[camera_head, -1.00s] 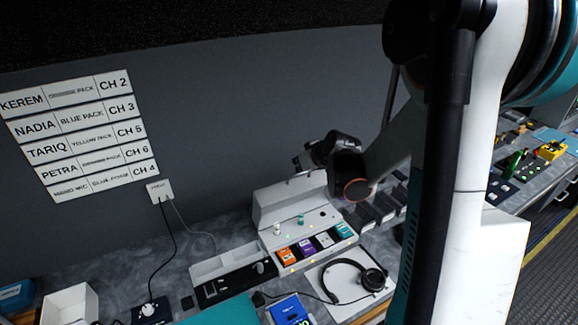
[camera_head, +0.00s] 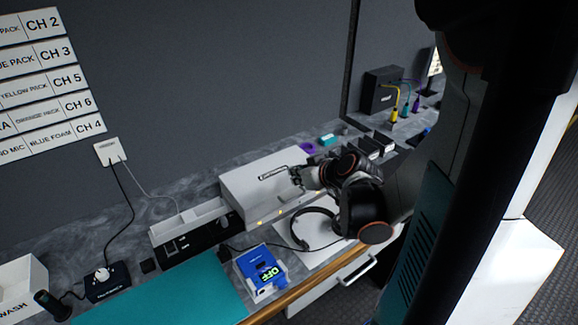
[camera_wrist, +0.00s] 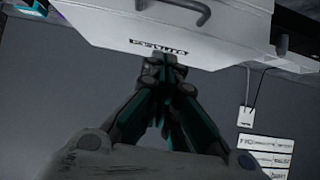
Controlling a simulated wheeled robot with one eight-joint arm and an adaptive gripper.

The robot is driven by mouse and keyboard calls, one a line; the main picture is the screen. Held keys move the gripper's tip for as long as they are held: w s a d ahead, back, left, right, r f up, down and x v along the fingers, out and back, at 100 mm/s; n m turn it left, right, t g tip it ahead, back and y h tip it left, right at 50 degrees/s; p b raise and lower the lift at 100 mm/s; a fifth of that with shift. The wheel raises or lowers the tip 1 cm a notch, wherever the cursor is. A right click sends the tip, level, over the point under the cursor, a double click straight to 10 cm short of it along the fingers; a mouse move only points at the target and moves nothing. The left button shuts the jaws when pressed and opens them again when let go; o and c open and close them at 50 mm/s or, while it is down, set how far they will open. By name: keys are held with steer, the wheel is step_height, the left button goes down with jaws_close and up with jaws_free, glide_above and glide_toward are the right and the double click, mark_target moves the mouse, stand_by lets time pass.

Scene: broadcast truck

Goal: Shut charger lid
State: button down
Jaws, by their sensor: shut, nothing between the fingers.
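The white charger (camera_head: 232,200) stands on the counter against the wall. Its lid (camera_head: 262,187) is down over the bays, so the packs inside are hidden. Small lights show along the charger's front edge. I cannot tell whether a thin gap is left under the lid. My gripper (camera_head: 296,178) is shut and empty, at the right part of the lid, by its handle. In the wrist view, the fingertips (camera_wrist: 162,62) are at the lid's white face (camera_wrist: 100,30), just below a dark label. Whether they touch it is unclear.
A headset (camera_head: 308,236) lies on a white mat in front of the charger. A blue pack reading OFF (camera_head: 262,270) sits on the counter beside a teal mat (camera_head: 170,295). A grey and black tray unit (camera_head: 185,235) stands left of the charger. Cables hang from a wall plate (camera_head: 107,151).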

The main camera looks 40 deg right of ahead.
steer(key=shift+s+f+b, duration=0.55)
steer(key=shift+f+b, duration=0.45)
steer(key=shift+f, duration=0.35)
steer(key=shift+s+f+b, duration=0.5)
steer(key=shift+f+b, duration=0.45)
steer(key=shift+f, duration=0.35)
steer(key=shift+s+f+b, duration=0.55)
steer(key=shift+f+b, duration=0.45)
steer(key=shift+f, duration=0.35)
steer(key=shift+r, duration=0.1)
